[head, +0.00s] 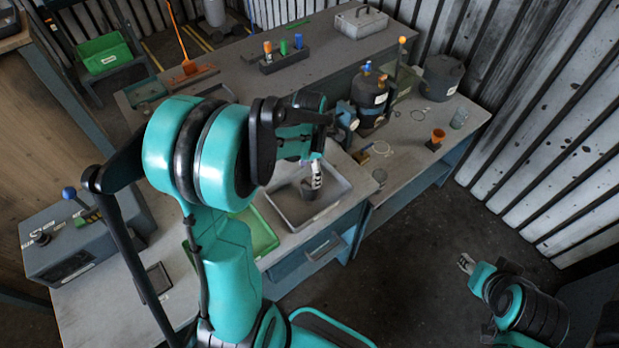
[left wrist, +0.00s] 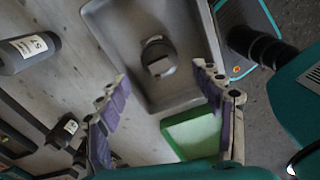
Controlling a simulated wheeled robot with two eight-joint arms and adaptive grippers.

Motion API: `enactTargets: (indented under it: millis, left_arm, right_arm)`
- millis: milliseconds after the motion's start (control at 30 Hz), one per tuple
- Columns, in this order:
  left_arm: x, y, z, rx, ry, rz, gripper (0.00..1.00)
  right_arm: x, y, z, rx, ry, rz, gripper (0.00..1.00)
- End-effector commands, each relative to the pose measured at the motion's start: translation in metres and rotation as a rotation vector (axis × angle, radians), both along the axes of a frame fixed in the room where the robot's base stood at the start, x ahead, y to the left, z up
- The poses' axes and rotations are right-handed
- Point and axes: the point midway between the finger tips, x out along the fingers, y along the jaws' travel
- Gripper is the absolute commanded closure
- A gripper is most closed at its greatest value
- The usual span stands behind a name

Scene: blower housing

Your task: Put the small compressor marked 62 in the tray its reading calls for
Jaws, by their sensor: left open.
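A small dark compressor (head: 309,190) stands inside the grey tray (head: 341,181) on the bench; in the left wrist view the compressor (left wrist: 157,58) sits near the middle of the grey tray (left wrist: 192,98). I cannot read a number on it. My left gripper (head: 316,174) is above the grey tray, its fingers spread and nothing between them. A green tray (head: 262,238) is beside the grey one, partly hidden by my left arm; it also shows in the left wrist view (left wrist: 190,132). My right gripper (head: 466,263) is low at the right, away from the bench.
A grey box with a blue-knobbed lever (head: 70,248) stands at the bench's left. A large dark canister (head: 370,98), a dark pot (head: 441,77) and an orange cup (head: 437,137) stand on the back right. A rack of coloured handles (head: 284,60) is behind. Open floor lies at right.

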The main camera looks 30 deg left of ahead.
Motion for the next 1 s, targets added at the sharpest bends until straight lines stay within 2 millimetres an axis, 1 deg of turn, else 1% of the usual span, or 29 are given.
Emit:
enactTargets:
  millis: [33, 100, 200, 333, 367, 467, 567, 600, 667, 700, 733, 800, 900, 1000]
  left_arm:
    - [0.0, 0.0, 0.013, 0.0, 0.0, 0.0, 0.33]
    - [0.0, 0.0, 0.025, 0.0, 0.0, 0.0, 0.33]
    - [0.0, 0.0, 0.038, 0.0, 0.0, 0.0, 0.33]
    - [-0.001, -0.001, 0.048, 0.001, -0.006, -0.021, 0.33]
    - [-0.002, -0.003, 0.051, 0.003, -0.011, -0.046, 0.33]
    - [-0.01, -0.013, 0.064, 0.017, -0.052, -0.218, 0.33]
    - [-0.023, -0.029, 0.082, 0.058, -0.12, -0.529, 0.33]
    - [-0.03, -0.037, 0.09, 0.085, -0.152, -0.681, 0.33]
    - [-0.041, -0.048, 0.101, 0.136, -0.195, -0.916, 0.33]
    - [-0.049, -0.055, 0.107, 0.176, -0.221, -1.073, 0.33]
    - [-0.054, -0.06, 0.111, 0.209, -0.239, -1.189, 0.33]
    - [-0.067, -0.071, 0.118, 0.297, -0.272, -1.457, 0.33]
    - [-0.084, -0.085, 0.124, 0.44, -0.295, -1.807, 0.33]
    - [-0.097, -0.095, 0.125, 0.578, -0.291, -2.087, 0.33]
  right_arm:
    - [0.0, 0.0, 0.005, 0.0, 0.0, 0.0, 0.6]
    - [0.0, 0.0, 0.007, 0.0, 0.0, 0.0, 0.6]
    - [0.0, 0.0, 0.009, 0.0, 0.0, 0.0, 0.6]
    - [0.0, 0.0, 0.011, 0.0, 0.0, 0.0, 0.6]
    - [0.0, 0.0, 0.011, 0.0, 0.0, 0.0, 0.6]
    - [0.0, 0.0, 0.011, 0.0, 0.0, 0.0, 0.6]
    - [0.0, 0.0, 0.01, 0.0, 0.0, 0.0, 0.6]
    - [0.0, 0.0, 0.01, 0.0, 0.0, 0.0, 0.6]
    - [0.0, 0.0, 0.01, 0.0, 0.0, 0.0, 0.6]
    - [0.0, 0.0, 0.01, 0.0, 0.0, 0.0, 0.6]
    - [0.0, 0.0, 0.01, 0.0, 0.0, 0.0, 0.6]
    - [0.0, 0.0, 0.01, 0.0, 0.0, 0.0, 0.6]
    - [0.0, 0.0, 0.01, 0.0, 0.0, 0.0, 0.6]
    - [0.0, 0.0, 0.01, 0.0, 0.0, 0.0, 0.6]
